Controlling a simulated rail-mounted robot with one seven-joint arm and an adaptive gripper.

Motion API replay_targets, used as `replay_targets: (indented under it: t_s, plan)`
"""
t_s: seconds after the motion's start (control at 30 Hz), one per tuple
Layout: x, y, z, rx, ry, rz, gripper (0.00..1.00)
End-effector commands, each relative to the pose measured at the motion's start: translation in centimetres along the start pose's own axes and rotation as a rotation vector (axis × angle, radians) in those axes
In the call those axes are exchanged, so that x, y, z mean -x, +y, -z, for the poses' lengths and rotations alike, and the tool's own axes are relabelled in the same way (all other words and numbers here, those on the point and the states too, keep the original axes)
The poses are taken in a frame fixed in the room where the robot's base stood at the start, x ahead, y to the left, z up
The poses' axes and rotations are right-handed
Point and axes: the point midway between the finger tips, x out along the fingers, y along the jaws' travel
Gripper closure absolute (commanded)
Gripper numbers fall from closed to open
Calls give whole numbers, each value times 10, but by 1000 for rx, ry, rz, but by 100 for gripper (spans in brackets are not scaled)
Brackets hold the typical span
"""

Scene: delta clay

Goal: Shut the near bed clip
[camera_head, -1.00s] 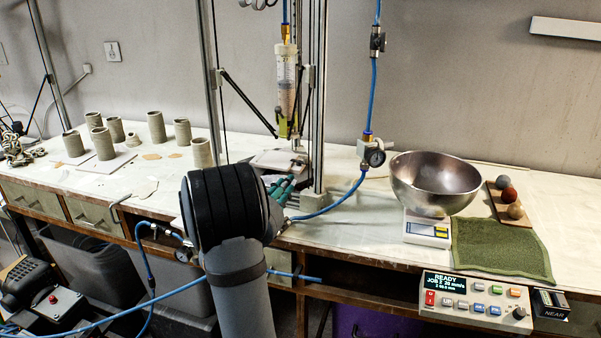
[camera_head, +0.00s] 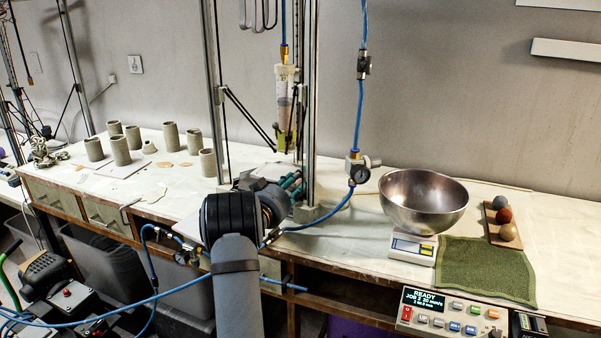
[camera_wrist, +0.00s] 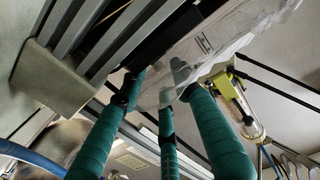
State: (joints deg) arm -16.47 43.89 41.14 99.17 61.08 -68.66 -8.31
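My gripper (camera_head: 293,184) has teal-wrapped fingers and is at the printer's base, beside the frame's upright posts. In the wrist view my gripper (camera_wrist: 155,82) shows three fingers with visible gaps between them and nothing clearly held. Their tips reach up close to a translucent sheet and a dark edge; I cannot tell whether they touch. The printer bed (camera_head: 262,171) is partly hidden behind my wrist in the head view. The near bed clip cannot be made out in either view. The clay syringe (camera_head: 284,100) hangs above the bed; its yellow-green holder (camera_wrist: 228,84) shows in the wrist view.
A blue air hose with a gauge (camera_head: 360,173) runs just right of the printer frame. A steel bowl (camera_head: 423,205) stands on a scale (camera_head: 412,248), right of it. Several clay cylinders (camera_head: 121,151) stand at the left. A control box (camera_head: 448,312) sits at the front edge.

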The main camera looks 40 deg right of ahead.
Motion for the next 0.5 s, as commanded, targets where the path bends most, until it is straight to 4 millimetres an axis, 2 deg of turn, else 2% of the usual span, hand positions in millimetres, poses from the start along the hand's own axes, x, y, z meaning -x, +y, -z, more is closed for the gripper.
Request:
replay_targets:
  t_s: [0.03,0.2,0.5]
  plan:
    - [-9,1,2,0,-1,-1,68]
    - [-28,0,1,0,-1,0,68]
    - [-35,-1,0,-1,0,2,68]
